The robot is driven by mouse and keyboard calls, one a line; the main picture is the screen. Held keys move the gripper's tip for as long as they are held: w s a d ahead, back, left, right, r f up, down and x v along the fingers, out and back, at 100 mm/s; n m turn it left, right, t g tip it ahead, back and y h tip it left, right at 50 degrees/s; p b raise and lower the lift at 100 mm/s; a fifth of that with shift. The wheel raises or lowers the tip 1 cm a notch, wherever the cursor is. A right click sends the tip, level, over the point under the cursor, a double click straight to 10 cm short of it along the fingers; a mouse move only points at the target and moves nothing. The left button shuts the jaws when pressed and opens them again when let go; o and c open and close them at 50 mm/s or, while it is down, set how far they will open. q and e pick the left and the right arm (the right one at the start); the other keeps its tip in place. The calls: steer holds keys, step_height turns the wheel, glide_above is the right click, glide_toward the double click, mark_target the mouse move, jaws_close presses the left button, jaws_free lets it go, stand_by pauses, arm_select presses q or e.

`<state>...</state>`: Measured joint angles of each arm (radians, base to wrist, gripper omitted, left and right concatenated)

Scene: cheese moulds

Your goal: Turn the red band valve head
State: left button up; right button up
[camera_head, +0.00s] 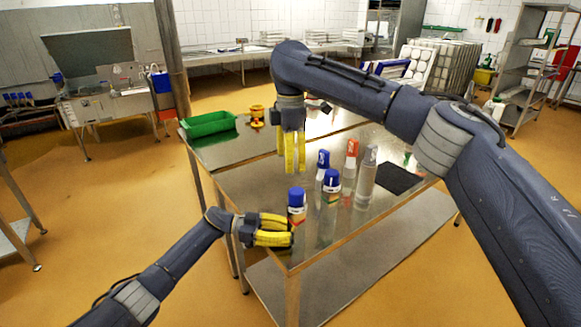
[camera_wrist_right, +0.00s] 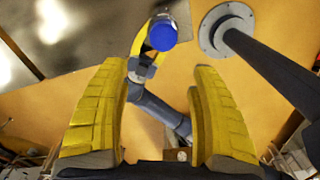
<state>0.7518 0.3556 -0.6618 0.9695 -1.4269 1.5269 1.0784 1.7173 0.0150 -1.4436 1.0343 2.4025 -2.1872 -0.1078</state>
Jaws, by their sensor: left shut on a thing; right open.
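A white bottle with a blue head (camera_head: 296,195) and what looks like a red band stands at the table's near left edge. My left gripper (camera_head: 290,230) is shut on its lower body, which the yellow fingers partly hide. The blue head is clear of those fingers. In the right wrist view, the round blue head (camera_wrist_right: 163,35) shows beyond my fingers, at upper centre. My right gripper (camera_head: 291,168) is open, fingers down, above the table behind the bottle. In its wrist view, the space between its fingers (camera_wrist_right: 157,85) is empty.
Beside the held bottle stand another blue-headed bottle (camera_head: 331,181), a blue-topped one (camera_head: 323,159), a red-topped one (camera_head: 352,148) and a clear one (camera_head: 367,172). A dark mat (camera_head: 399,178) lies right.

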mark_target(297, 191)
arm_select(q)
steer(key=shift+a+f, duration=0.1)
steer(key=shift+f, duration=0.3)
arm_select(e)
steer(key=shift+r, duration=0.2)
arm_select(q)
steer(key=shift+c, duration=0.2)
arm_select(e)
steer(key=f+m, duration=0.4)
steer(key=d+f+m, duration=0.1)
steer(key=f+m, duration=0.6)
steer(key=f, duration=0.1)
steer(key=shift+w+d+f+m, duration=0.1)
steer(key=shift+d+m, duration=0.25)
steer(key=shift+m, duration=0.05)
steer(key=shift+c, duration=0.4)
